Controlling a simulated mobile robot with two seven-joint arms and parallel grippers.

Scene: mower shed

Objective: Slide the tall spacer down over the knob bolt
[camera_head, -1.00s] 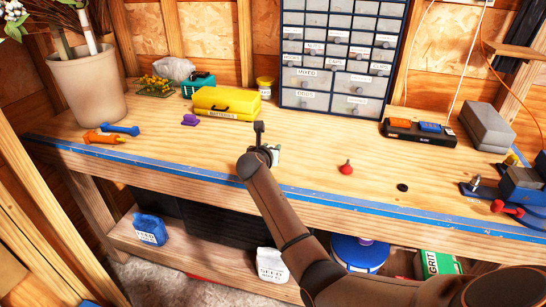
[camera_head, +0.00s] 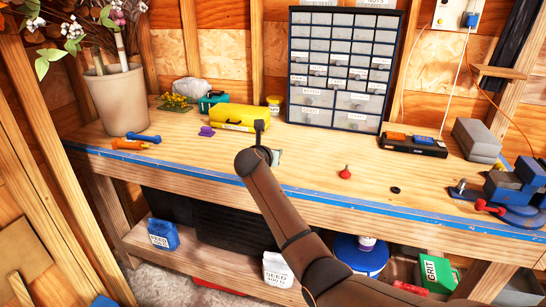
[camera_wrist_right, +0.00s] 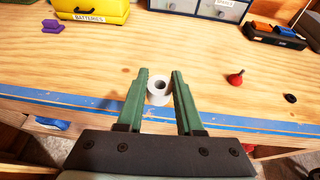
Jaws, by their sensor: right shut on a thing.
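The tall spacer (camera_wrist_right: 159,99) is a pale grey-white cylinder with a dark hole in its top. It shows in the right wrist view between the green fingers of my right gripper (camera_wrist_right: 161,77), which is shut on it. The spacer looks close to upright, near the bench's front edge; its lower end is unclear. In the head view my right arm hides most of the gripper (camera_head: 276,157). The knob bolt (camera_head: 345,173) has a red knob on the bench with a short stem pointing up. It stands to the right of the gripper, apart from it, also in the wrist view (camera_wrist_right: 235,78). My left gripper is out of view.
A small black ring (camera_head: 395,190) lies right of the knob bolt. A blue vise (camera_head: 512,183) stands at the bench's right end. A yellow case (camera_head: 232,117) and purple piece (camera_head: 207,131) sit behind left. The drawer cabinet (camera_head: 340,68) stands behind. Bench around the knob bolt is clear.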

